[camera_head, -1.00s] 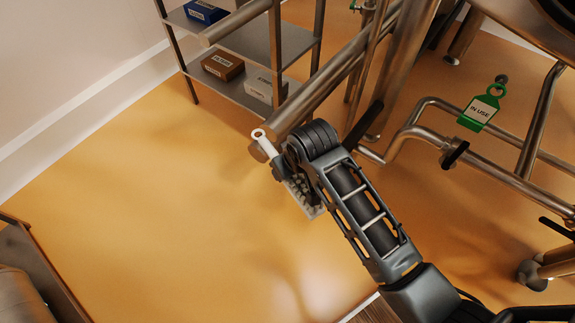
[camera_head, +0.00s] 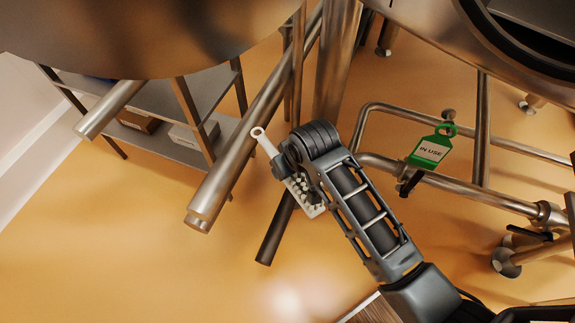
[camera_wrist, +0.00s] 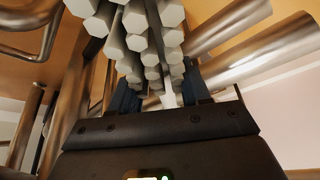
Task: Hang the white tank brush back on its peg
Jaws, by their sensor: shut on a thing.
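The white tank brush shows in the head view with its ringed handle (camera_head: 263,140) pointing up and left and its bristle head (camera_head: 309,204) low and right. My gripper (camera_head: 285,172) is shut on the brush between the ring end and the bristles, partly hidden by my wrist. In the wrist view the thick white bristle tufts (camera_wrist: 140,35) fill the top middle, close to the camera, with the fingers (camera_wrist: 160,95) around the brush below them. I cannot make out a peg in either view.
A large steel vessel (camera_head: 150,40) overhangs the upper left. Steel pipes (camera_head: 235,150) slope down just left of the brush. A shelf rack (camera_head: 165,140) with boxes stands behind. A green "IN USE" tag (camera_head: 432,149) hangs on pipework at right. The floor at lower left is clear.

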